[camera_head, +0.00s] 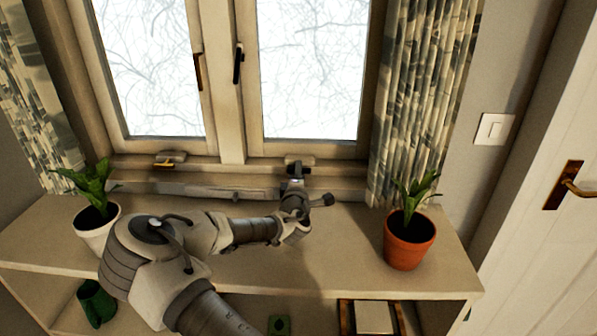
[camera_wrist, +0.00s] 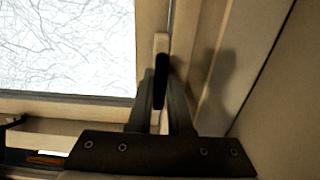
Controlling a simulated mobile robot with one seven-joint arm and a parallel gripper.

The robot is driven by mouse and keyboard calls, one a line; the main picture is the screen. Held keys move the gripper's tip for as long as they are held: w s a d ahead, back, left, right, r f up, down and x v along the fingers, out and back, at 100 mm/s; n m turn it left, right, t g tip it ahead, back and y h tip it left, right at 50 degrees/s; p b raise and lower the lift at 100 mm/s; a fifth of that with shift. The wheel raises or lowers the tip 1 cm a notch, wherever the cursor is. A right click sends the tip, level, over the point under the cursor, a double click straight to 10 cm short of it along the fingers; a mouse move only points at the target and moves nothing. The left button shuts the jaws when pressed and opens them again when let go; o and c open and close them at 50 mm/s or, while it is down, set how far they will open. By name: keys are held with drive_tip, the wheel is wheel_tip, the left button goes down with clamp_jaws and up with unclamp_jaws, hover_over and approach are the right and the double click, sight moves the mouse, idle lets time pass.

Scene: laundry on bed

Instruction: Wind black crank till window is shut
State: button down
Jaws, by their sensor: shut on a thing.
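The window has two panes side by side, a left sash (camera_head: 150,65) and a right sash (camera_head: 312,65). The black crank (camera_head: 304,168) is at the sill below the right sash, partly hidden by my gripper (camera_head: 296,182). In the wrist view my gripper (camera_wrist: 160,85) has its two fingers close together, with a dark upright piece of the black crank (camera_wrist: 160,80) between them. My gripper is shut on it. A pale upright strip shows just behind it. I cannot tell from these views how far either sash stands open.
A second crank with a brass-coloured part (camera_head: 166,162) is at the sill on the left. Potted plants stand on the shelf top: a white pot (camera_head: 95,222) at left and a terracotta pot (camera_head: 409,242) at right. A patterned curtain (camera_head: 425,90) hangs right of the window.

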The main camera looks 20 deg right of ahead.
drive_tip(key=c, duration=0.8)
unclamp_jaws()
drive_tip(key=shift+c, duration=0.2)
drive_tip(key=p+v, duration=0.1)
drive_tip(key=v, duration=1.6)
drive_tip(key=shift+s+a, duration=0.1)
drive_tip(key=shift+s, duration=0.1)
